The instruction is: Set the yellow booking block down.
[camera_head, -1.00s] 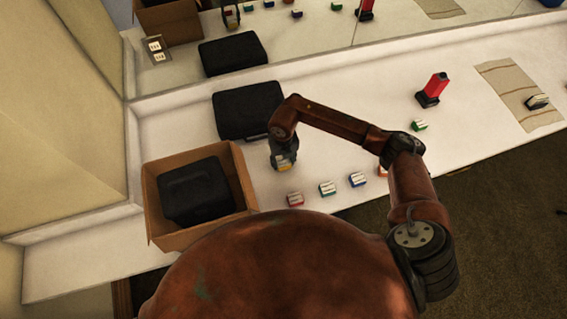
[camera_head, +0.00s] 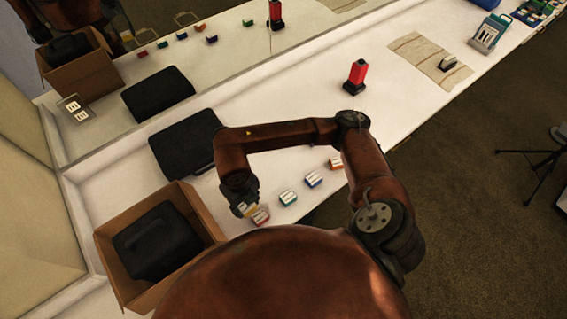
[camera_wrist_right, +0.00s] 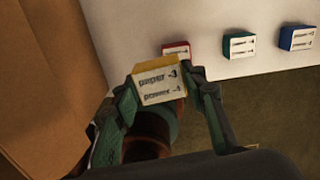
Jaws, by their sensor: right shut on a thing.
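The yellow booking block (camera_wrist_right: 158,84) is between the fingers of my right gripper (camera_wrist_right: 160,95) in the right wrist view. Its pale face carries printed text and is turned to the camera. In the head view my right gripper (camera_head: 243,206) points down beside the red block (camera_head: 260,216), with a little of the yellow block showing at its tip. In the wrist view the yellow block partly covers the red block (camera_wrist_right: 175,49). I cannot tell whether the yellow block touches the counter. My left gripper is not in view.
Green (camera_head: 287,198), blue (camera_head: 313,179) and orange (camera_head: 335,163) blocks continue the row along the white counter's (camera_head: 290,112) front edge. An open cardboard box (camera_head: 205,215) holding a black case stands left. Another black case (camera_head: 186,140) lies behind my arm. A red-and-black object (camera_head: 356,76) stands farther right.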

